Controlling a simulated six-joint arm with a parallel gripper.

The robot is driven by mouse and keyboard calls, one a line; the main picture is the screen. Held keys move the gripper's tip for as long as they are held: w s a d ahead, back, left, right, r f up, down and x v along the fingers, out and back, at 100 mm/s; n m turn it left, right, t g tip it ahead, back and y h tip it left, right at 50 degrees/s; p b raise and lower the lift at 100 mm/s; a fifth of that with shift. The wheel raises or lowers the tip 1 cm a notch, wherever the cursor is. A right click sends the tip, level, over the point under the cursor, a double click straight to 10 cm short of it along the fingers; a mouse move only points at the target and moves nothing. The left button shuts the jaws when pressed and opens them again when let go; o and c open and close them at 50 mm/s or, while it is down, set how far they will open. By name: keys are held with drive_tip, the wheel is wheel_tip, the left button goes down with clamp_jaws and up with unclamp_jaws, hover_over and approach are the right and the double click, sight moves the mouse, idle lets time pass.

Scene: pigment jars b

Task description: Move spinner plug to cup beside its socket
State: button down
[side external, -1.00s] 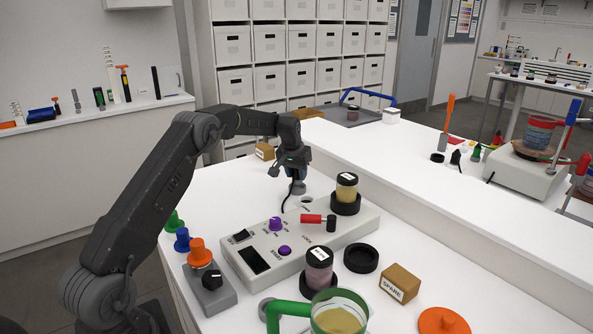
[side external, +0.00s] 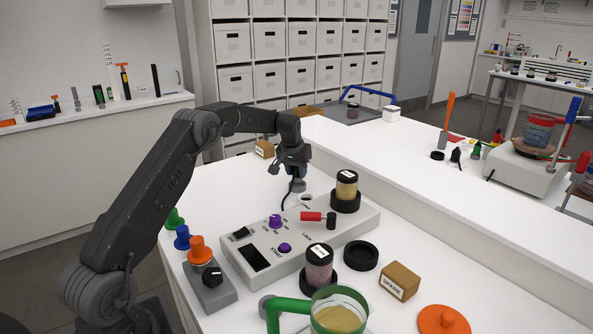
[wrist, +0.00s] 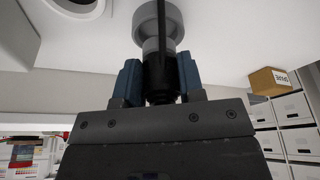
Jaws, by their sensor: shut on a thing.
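The spinner plug (wrist: 160,72) is a dark plug on a black cable, held between my gripper's blue finger pads in the wrist view. My gripper (side external: 295,172) is shut on it, above the far end of the grey control box. A small grey cup (wrist: 158,20) lies right beyond the plug's tip; it also shows below the gripper in the side view (side external: 298,186). I cannot tell whether the plug's tip is inside the cup or just above it. A round pale-rimmed socket (side external: 306,197) sits beside the cup, and its ring shows at the top left in the wrist view (wrist: 72,5).
The grey control box (side external: 262,228) carries purple knobs and a red-handled lever (side external: 312,216). A yellow jar (side external: 347,186) stands in a black ring close to the right of the gripper. A pink jar (side external: 319,266), empty black ring (side external: 361,256) and SPARE block (side external: 400,281) are nearer the camera.

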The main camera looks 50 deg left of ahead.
drive_tip(key=shift+f, duration=1.35)
drive_tip(key=c, duration=0.6)
unclamp_jaws()
drive_tip(key=shift+c, duration=0.2)
drive_tip(key=shift+r, duration=0.1)
drive_tip(key=v, duration=1.3)
drive_tip(key=shift+d+r, duration=0.15)
drive_tip(key=shift+r, duration=0.15)
